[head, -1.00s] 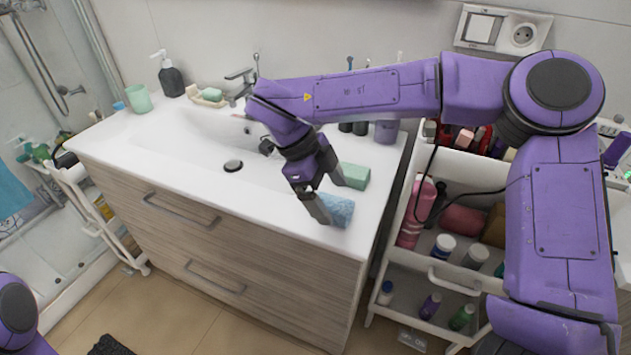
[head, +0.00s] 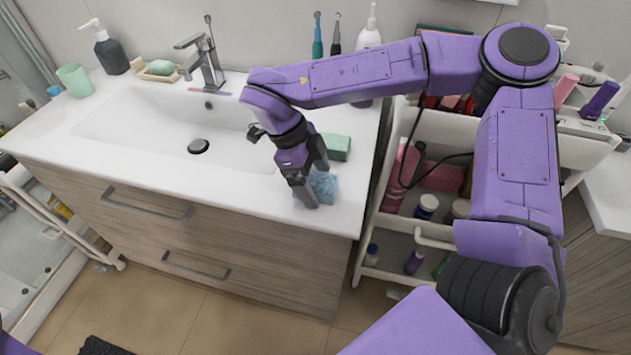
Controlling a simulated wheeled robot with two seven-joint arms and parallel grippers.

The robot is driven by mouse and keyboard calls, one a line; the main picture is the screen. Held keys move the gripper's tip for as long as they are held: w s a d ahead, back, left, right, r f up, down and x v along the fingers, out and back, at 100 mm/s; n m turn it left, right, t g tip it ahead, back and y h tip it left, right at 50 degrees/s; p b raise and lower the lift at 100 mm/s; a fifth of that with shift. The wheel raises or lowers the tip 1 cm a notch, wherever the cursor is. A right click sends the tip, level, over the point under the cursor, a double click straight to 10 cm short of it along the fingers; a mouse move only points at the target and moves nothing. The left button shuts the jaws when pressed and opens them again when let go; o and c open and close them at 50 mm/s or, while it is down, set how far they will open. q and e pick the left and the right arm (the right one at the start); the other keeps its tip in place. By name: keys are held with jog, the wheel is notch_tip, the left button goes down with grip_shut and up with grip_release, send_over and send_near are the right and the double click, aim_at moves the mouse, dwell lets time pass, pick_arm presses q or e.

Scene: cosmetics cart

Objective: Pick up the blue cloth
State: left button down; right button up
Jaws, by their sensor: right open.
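The blue cloth (head: 324,185) lies folded on the white countertop near the front edge of the sink unit, right of the basin. My right gripper (head: 313,183) is open and points down at it. One finger is in front of the cloth's left side and hides part of it; the other is near its back edge. I cannot tell whether the fingers touch the cloth. My left gripper is out of view.
A green sponge (head: 336,147) lies just behind the cloth. The basin (head: 150,120) is to the left. A white cart (head: 400,240) with bottles stands right of the sink unit. Toothbrushes and a white dispenser (head: 369,35) stand behind my right arm.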

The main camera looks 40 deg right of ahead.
jog(key=shift+s+r, duration=0.15)
jog(key=shift+s, duration=0.3)
jog(key=shift+c, duration=0.3)
jog(key=shift+w, duration=0.1)
jog(key=c, duration=1)
jog(key=shift+c, duration=0.2)
notch_tip(320, 180, up, 2)
jog(key=shift+w+r, duration=0.15)
jog(key=shift+r, duration=0.1)
jog(key=s+a+r+b, duration=0.1)
jog(key=s+a+r, duration=0.1)
jog(key=a+r, duration=0.8)
jog(key=a, duration=0.4)
jog(key=shift+s+r+b, duration=0.25)
jog(key=shift+s+b, duration=0.05)
jog(key=shift+s, duration=0.05)
